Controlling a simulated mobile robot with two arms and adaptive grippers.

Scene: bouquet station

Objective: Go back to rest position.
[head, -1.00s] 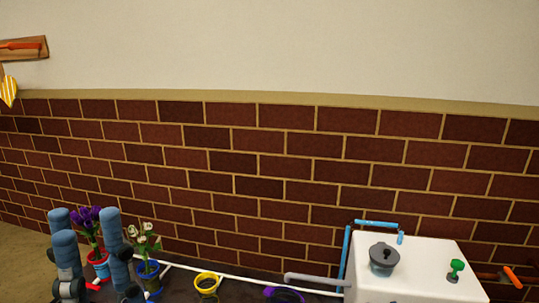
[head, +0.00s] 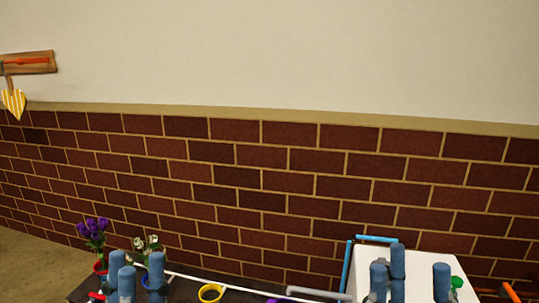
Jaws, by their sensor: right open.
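My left gripper (head: 139,258) is at the bottom left of the head view, its blue fingers pointing up and standing apart, with nothing seen between them. It is in front of the pots with purple flowers (head: 93,228) and white flowers (head: 148,243), partly hiding them. My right gripper (head: 416,266) is at the bottom right, fingers up, open and empty. It is in front of the white box-like unit (head: 433,262) and hides much of it. Both palms are cut off by the lower edge.
A yellow pot (head: 210,293) stands on the dark table (head: 185,291) between the grippers. A purple rim (head: 281,300) is partly cut off beside a grey pipe (head: 318,293). A blue pipe (head: 348,265) rises by the white unit. The brick wall (head: 260,190) stands behind.

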